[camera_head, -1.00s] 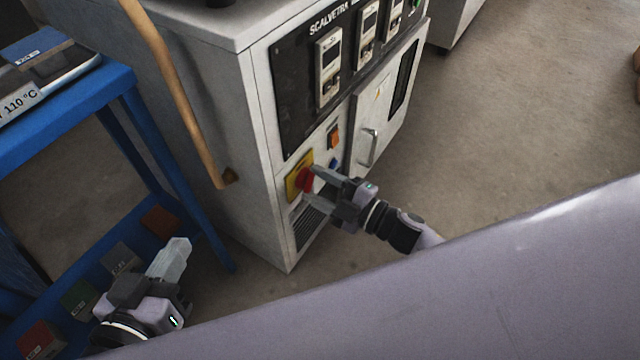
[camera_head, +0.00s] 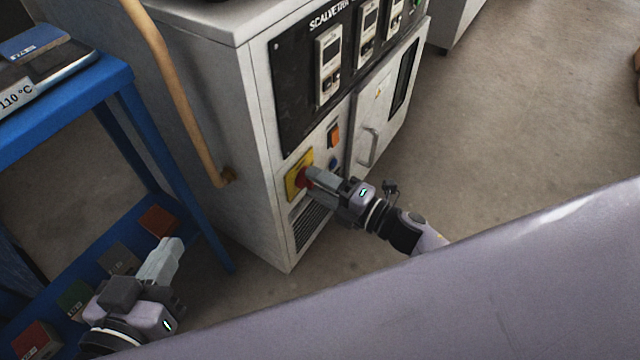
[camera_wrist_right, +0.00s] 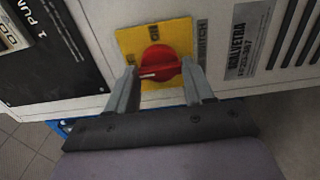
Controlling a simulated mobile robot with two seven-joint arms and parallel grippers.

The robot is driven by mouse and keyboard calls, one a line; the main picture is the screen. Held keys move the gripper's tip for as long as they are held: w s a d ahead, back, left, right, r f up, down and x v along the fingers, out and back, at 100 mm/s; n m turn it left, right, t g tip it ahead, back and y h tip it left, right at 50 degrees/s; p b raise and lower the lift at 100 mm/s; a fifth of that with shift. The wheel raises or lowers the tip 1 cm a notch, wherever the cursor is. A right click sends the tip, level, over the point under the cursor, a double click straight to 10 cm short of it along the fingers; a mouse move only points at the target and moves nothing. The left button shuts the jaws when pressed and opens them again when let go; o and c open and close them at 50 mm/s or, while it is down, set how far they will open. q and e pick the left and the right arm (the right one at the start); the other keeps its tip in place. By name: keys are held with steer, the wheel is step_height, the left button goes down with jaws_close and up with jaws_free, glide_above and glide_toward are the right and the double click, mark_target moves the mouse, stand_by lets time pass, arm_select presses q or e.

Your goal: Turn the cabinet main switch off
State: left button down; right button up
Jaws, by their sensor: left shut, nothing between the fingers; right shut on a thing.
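The cabinet (camera_head: 225,120) is light grey with a black control panel. Its main switch, a red rotary knob on a yellow plate (camera_head: 293,181), sits low on the front face. The red knob (camera_wrist_right: 159,62) also shows in the right wrist view, with a pale mark on its handle, on the yellow plate (camera_wrist_right: 128,42). My right gripper (camera_head: 309,176) is shut on the red knob, one finger on each side of it. My left gripper (camera_head: 172,248) is shut and empty, low at the left in front of the blue rack.
A blue rack (camera_head: 75,115) with several small coloured blocks on its lower shelf stands left of the cabinet. An orange switch (camera_head: 334,136) and a door handle (camera_head: 369,146) are close to the knob.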

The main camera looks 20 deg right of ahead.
arm_select(q)
steer(key=shift+f, duration=0.1)
stand_by(0.3)
steer(key=shift+f, duration=0.1)
arm_select(e)
steer(key=o, duration=1)
steer(key=shift+o, duration=0.2)
steer(key=shift+d, duration=0.1)
arm_select(q)
steer(key=shift+w+d+n+g+p, duration=0.15)
steer(key=shift+d+n+g+p, duration=0.35)
steer(key=shift+p, duration=0.4)
arm_select(e)
steer(key=v, duration=0.7)
arm_select(q)
steer(key=shift+d, duration=0.1)
arm_select(e)
steer(key=shift+s, duration=0.1)
